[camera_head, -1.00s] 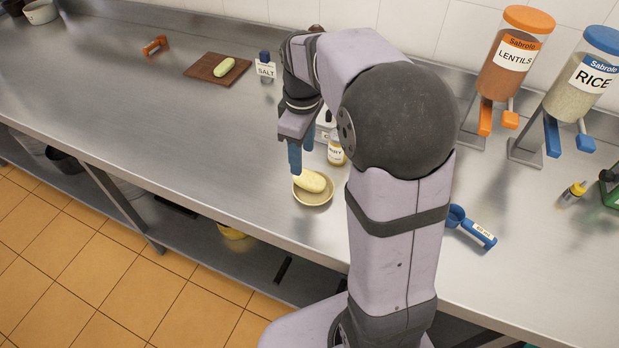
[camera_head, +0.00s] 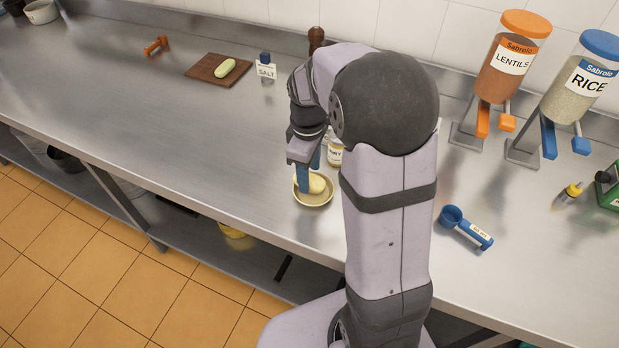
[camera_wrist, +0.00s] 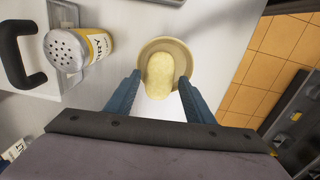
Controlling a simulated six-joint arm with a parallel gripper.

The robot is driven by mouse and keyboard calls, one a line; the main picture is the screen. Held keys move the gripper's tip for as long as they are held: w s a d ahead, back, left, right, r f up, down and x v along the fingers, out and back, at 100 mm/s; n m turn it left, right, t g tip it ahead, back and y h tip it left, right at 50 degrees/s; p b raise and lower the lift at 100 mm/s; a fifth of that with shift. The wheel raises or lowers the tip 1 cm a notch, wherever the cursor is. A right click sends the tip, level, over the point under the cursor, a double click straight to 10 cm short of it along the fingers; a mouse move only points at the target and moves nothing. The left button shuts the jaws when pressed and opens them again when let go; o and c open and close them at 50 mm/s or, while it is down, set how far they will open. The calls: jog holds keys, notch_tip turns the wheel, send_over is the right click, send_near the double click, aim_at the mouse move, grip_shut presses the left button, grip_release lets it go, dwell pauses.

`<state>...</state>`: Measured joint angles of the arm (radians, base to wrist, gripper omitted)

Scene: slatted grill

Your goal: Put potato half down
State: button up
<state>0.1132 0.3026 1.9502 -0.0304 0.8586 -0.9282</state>
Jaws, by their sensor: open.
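A pale yellow potato half (camera_head: 316,184) lies in a small beige bowl (camera_head: 313,199) near the front edge of the counter. The wrist view shows the potato half (camera_wrist: 159,74) resting in the bowl (camera_wrist: 180,47), reaching over its near rim. My gripper (camera_head: 304,186) is low at the bowl. Its blue fingers are open, one on each side of the potato half, with gaps visible in the wrist view (camera_wrist: 160,88). Another potato half (camera_head: 225,67) lies on a brown cutting board (camera_head: 206,72) at the back left.
A curry shaker (camera_wrist: 77,48) stands close beside the bowl. A salt container (camera_head: 265,68), a blue measuring scoop (camera_head: 466,228), and lentil (camera_head: 509,58) and rice (camera_head: 580,85) dispensers stand farther off. The counter left of the bowl is clear.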

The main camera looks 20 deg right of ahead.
jog(key=shift+f, duration=0.85)
jog(key=c, duration=0.9)
jog(key=shift+c, duration=0.2)
jog(key=shift+r, duration=0.2)
notch_tip(320, 180, up, 10)
jog(key=b, duration=0.1)
